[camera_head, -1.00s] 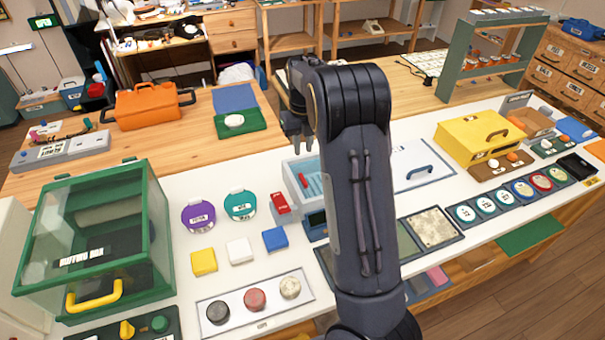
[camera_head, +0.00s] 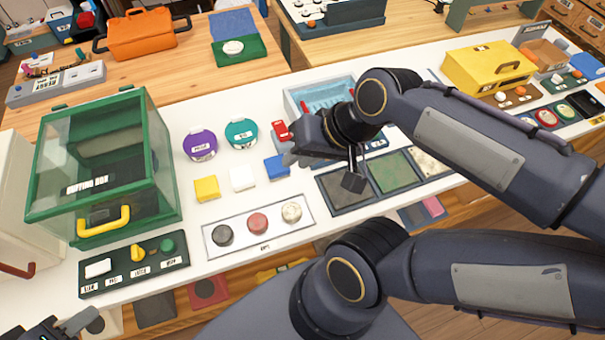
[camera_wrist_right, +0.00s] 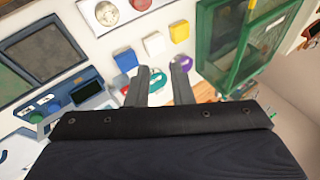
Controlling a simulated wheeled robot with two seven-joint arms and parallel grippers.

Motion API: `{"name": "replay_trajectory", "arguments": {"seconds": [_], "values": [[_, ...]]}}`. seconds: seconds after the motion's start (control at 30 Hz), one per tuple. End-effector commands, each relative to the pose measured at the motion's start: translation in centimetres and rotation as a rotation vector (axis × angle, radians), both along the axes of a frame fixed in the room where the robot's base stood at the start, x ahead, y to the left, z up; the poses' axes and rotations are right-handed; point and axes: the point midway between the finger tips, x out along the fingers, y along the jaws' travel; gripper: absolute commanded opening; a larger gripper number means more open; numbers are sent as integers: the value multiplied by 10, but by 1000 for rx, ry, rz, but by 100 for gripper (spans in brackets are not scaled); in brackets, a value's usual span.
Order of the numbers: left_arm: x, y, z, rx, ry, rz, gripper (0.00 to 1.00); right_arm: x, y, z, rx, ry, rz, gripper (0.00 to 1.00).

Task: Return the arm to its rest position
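My right gripper (camera_head: 320,168) hangs low over the white table (camera_head: 222,124), close to the blue block (camera_head: 277,166) and the light-blue tray (camera_head: 323,92). Its arm comes in from the right and bends across the table. In the right wrist view the two fingers of this gripper (camera_wrist_right: 160,72) stand apart with nothing between them. My left gripper (camera_head: 62,328) shows only in part at the bottom left corner of the head view. Its finger opening is cut off by the frame edge.
A green-framed glass box (camera_head: 105,160) stands at the left. Yellow (camera_head: 206,188) and white (camera_head: 242,178) blocks and a button panel (camera_head: 258,227) lie near the right gripper. A yellow box (camera_head: 488,66) is at the right. A wooden desk (camera_head: 185,70) lies behind.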

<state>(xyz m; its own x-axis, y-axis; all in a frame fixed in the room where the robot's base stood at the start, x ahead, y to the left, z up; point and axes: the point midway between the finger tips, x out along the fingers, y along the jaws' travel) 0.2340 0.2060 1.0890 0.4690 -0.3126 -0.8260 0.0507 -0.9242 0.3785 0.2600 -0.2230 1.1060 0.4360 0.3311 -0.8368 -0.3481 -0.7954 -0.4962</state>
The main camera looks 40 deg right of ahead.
Motion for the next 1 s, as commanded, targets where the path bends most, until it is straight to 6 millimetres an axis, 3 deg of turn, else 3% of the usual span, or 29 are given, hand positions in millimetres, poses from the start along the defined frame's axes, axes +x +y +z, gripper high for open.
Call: {"name": "replay_trajectory", "arguments": {"seconds": [0.1, 0.23, 1.0], "values": [[0, 0, 0, 0, 0, 0, 36, -18, 12, -10, -107, -95, 171, 20], [0, 0, 0, 0, 0, 0, 36, -26, 17, -16, -163, -140, 258, 20], [0, 0, 0, 0, 0, 0, 36, -26, 17, -17, -169, -143, 270, 20]]}}
